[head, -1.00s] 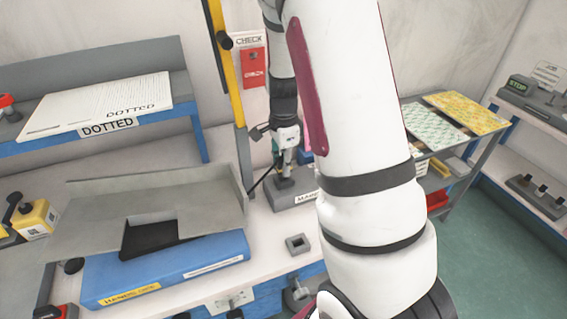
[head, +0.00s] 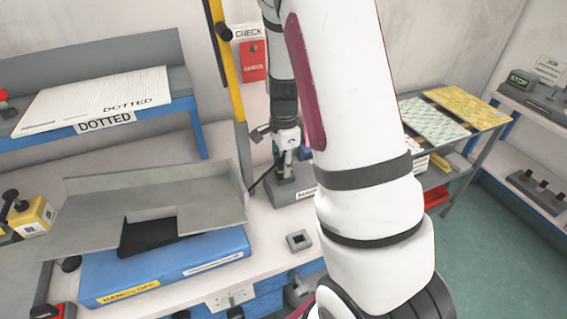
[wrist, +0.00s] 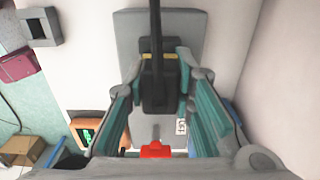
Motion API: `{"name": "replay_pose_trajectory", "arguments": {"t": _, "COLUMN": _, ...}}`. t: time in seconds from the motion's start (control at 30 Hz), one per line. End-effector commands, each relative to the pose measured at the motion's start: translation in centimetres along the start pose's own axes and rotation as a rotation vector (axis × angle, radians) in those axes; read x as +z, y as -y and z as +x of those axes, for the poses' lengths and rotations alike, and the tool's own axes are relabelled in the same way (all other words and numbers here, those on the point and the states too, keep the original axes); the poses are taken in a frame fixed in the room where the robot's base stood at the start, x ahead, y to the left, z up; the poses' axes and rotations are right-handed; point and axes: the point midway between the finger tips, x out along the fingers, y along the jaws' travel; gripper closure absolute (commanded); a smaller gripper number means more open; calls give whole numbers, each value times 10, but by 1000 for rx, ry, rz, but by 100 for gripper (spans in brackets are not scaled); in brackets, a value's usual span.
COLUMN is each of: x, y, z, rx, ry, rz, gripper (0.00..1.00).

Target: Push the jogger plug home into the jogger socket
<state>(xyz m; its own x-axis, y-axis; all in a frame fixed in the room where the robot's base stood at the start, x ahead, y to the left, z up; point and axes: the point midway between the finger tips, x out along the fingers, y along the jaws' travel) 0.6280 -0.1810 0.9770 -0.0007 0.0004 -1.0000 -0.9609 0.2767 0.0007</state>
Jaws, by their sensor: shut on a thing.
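My gripper (head: 286,160) points down over a grey block (head: 283,196) on the bench in the head view. In the wrist view its teal-padded fingers (wrist: 160,72) are shut on a dark plug (wrist: 156,92) with yellow marks. A black cable (wrist: 155,25) runs from the plug toward the top of the picture. The grey block (wrist: 128,40) lies under the plug in this view. The socket opening is hidden behind the plug and fingers, so I cannot tell how deep the plug sits.
A yellow post (head: 228,90) stands just left of my gripper. A small square grey holder (head: 299,240) sits in front of the block. A grey metal sheet (head: 90,215) lies over a blue box (head: 165,268) at left. A red part (wrist: 155,150) shows below the plug.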

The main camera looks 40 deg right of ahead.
Motion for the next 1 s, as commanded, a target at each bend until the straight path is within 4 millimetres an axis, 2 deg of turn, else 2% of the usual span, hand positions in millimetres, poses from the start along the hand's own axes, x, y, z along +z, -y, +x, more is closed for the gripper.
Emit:
{"name": "replay_pose_trajectory", "arguments": {"t": 0.47, "x": 0, "y": 0, "z": 6, "rx": 0, "ry": -1, "rz": 0, "gripper": 100}}
{"name": "replay_pose_trajectory", "arguments": {"t": 0.5, "x": 0, "y": 0, "z": 6, "rx": 0, "ry": -1, "rz": 0, "gripper": 68}}
{"name": "replay_pose_trajectory", "arguments": {"t": 0.57, "x": 0, "y": 0, "z": 6, "rx": 0, "ry": 0, "rz": 0, "gripper": 55}}
{"name": "replay_pose_trajectory", "arguments": {"t": 0.87, "x": 0, "y": 0, "z": 6, "rx": 0, "ry": 0, "rz": 0, "gripper": 54}}
{"name": "replay_pose_trajectory", "arguments": {"t": 1.0, "x": 0, "y": 0, "z": -2, "rx": -2, "ry": 0, "rz": -1, "gripper": 54}}
